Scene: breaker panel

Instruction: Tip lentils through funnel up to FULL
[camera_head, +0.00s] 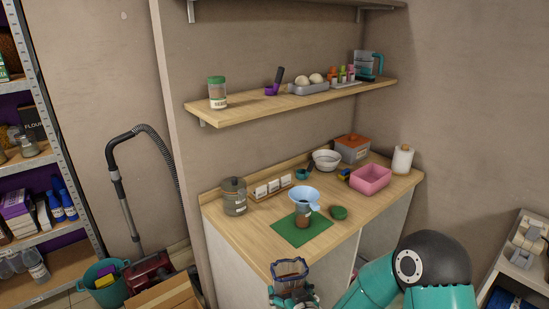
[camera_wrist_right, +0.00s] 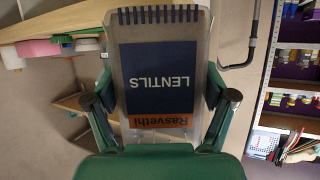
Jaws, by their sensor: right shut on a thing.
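My right gripper (camera_head: 294,292) is shut on the lentils container (camera_head: 290,268), held in front of the counter's front edge. In the right wrist view, the container (camera_wrist_right: 158,70) sits between the fingers (camera_wrist_right: 160,100), its dark blue LENTILS label upside down in that picture. The container looks roughly upright in the head view. A pale blue funnel (camera_head: 304,194) sits on top of a small jar (camera_head: 302,219) with reddish-brown contents. The jar stands on a green mat (camera_head: 286,236); its fill level and any FULL mark are too small to read. My left gripper is not in view.
A green lid (camera_head: 338,212) lies right of the mat. A grey canister (camera_head: 234,197), small card rack (camera_head: 272,187), white bowl (camera_head: 326,159), pink bin (camera_head: 370,179) and paper roll (camera_head: 402,160) stand around the counter (camera_head: 245,235). A wall shelf (camera_head: 300,101) runs above it.

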